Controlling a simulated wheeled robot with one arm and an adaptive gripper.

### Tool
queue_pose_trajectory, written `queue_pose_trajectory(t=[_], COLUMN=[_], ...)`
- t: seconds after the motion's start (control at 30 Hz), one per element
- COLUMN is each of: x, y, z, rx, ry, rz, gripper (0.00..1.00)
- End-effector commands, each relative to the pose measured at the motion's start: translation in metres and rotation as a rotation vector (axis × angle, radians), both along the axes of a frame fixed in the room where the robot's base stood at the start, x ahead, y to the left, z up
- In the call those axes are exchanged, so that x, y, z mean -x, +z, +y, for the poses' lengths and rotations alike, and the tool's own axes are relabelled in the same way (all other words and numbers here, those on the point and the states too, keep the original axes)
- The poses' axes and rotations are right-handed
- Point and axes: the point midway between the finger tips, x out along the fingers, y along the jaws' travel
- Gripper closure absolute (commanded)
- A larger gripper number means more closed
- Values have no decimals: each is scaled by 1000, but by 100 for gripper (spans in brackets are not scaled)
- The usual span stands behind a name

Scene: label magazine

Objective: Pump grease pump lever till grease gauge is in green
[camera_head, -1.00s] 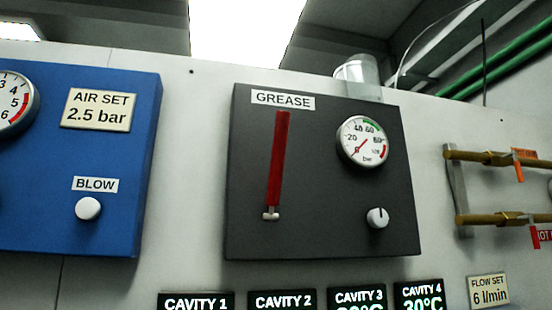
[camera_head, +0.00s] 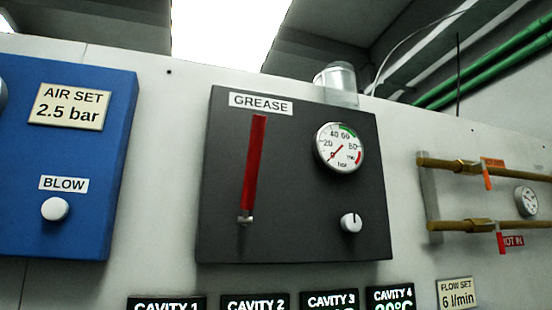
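The dark grey grease panel (camera_head: 290,215) is fixed to the light wall in the middle of the view, under a GREASE label (camera_head: 260,104). Its long red pump lever (camera_head: 254,165) stands nearly upright, with a pale metal piece at its lower end. The round grease gauge (camera_head: 340,148) is at the panel's upper right. Its green band is at the top and a red band is at the right. The small needle seems to point to the lower left, near the low end and outside the green. My gripper is not in view.
A white knob (camera_head: 350,222) is below the gauge. A blue panel (camera_head: 75,215) with a BLOW knob (camera_head: 55,209) is at left. Brass pipes (camera_head: 480,226) with small valve handles stick out at right. Cavity displays (camera_head: 330,300) line the bottom. A clear cup (camera_head: 336,84) sits above the grease panel.

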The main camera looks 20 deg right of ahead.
Motion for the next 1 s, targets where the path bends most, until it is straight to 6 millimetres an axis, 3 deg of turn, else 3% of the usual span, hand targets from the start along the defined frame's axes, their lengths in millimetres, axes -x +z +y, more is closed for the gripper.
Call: queue_pose_trajectory(t=[0.43,1.0], x=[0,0], y=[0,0], z=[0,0], rx=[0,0], ry=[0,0], rz=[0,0], gripper=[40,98])
